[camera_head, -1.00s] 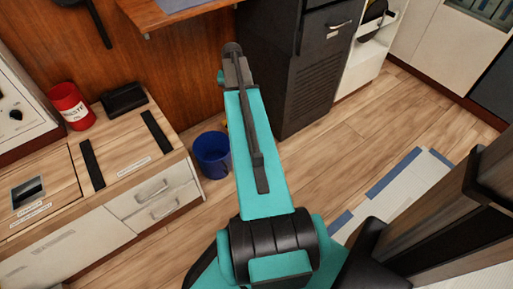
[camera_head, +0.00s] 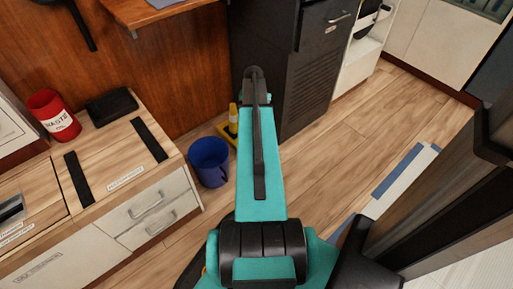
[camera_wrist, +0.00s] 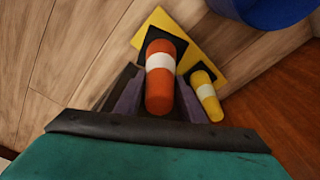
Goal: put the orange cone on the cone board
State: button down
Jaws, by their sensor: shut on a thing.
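The orange cone (camera_wrist: 160,82), with a white band and a black square base, is between the fingers of my gripper (camera_wrist: 157,98) in the wrist view. My gripper is shut on it. The yellow cone board (camera_wrist: 157,22) lies behind the orange cone's base, on the floor. I cannot tell whether that base touches the board. A yellow cone (camera_wrist: 207,97) with a white band and black base stands on the board beside the orange cone. In the head view the yellow cone (camera_head: 233,114) shows left of my arm; my gripper and the orange cone are hidden.
A blue bucket (camera_head: 209,162) stands close to the board, left of my arm. A dark cabinet (camera_head: 305,75) rises at the right of the board, and a wooden wall is behind. A drawer counter (camera_head: 150,215) with a red waste tin (camera_head: 52,113) is at left.

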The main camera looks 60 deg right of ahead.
jog(key=shift+f+b, duration=0.95)
jog(key=shift+f, duration=1.6)
jog(key=shift+f+b, duration=1.1)
jog(key=shift+f, duration=1.35)
jog(key=c, duration=1.2)
grip_release()
jog(key=shift+o, duration=0.2)
notch_tip(320, 180, up, 12)
jog(key=a+p, duration=0.1)
jog(key=p, duration=0.4)
jog(key=shift+s+a, duration=0.2)
